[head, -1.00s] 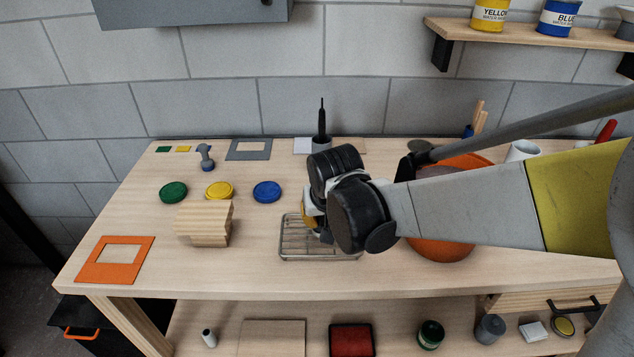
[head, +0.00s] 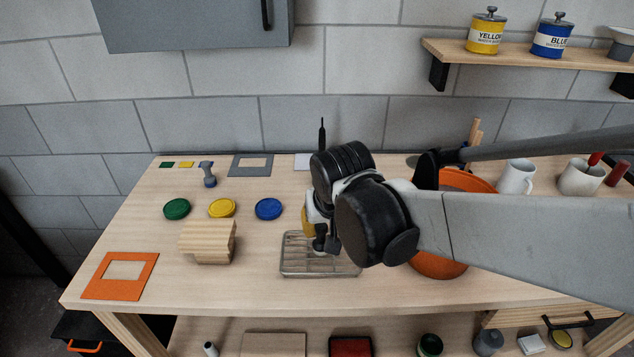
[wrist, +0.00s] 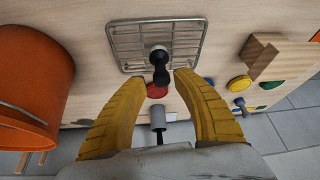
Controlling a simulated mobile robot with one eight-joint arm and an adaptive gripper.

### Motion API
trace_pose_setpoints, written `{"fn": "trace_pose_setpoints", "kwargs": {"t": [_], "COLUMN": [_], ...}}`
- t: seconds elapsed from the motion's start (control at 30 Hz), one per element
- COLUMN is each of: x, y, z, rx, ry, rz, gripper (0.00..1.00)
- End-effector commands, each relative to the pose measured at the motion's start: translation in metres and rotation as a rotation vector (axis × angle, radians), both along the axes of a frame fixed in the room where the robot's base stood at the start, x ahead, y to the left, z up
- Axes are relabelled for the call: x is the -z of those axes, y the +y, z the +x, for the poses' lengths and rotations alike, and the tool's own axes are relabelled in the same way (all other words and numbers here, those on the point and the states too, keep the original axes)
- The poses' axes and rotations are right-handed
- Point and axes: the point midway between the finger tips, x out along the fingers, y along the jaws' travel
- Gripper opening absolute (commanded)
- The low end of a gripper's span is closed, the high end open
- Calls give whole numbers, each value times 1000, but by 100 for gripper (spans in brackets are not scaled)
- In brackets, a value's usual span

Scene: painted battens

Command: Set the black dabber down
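The black dabber (wrist: 159,66) stands on the wire rack (wrist: 122,45), its dark handle pointing toward the wrist camera. In the head view the dabber (head: 321,243) shows partly below my gripper, above the bars of the rack (head: 318,273). My gripper (wrist: 161,74) is open in the wrist view, its two yellow fingers spread on either side of the dabber with clear gaps. In the head view one yellow finger shows, and my wrist hides the rest.
An orange bowl (head: 438,264) stands close right of the rack. A wooden block (head: 208,241) lies to its left. Green, yellow and blue lids (head: 268,209) and a grey-handled dabber (head: 208,174) stand behind.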

Motion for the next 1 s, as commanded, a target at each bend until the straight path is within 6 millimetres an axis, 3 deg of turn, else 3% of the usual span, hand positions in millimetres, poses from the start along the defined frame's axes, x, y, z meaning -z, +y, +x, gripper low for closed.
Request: {"fn": "trace_pose_setpoints", "kwargs": {"t": [0.1, 0.27, 0.43, 0.6, 0.7, 0.83, 1.0], "x": [-20, -32, -48, -59, -58, -54, -52], "y": [-1, -6, -48, -105, -128, -145, -151], "z": [-9, -16, -43, -90, -114, -134, -142], "rx": [-1, 2, 31, 76, 100, 118, 126], "ry": [0, -3, -34, -93, -127, -157, -170], "rz": [0, 0, 11, 19, 18, 14, 11], "gripper": [35, 35, 35, 35, 35, 35, 35]}}
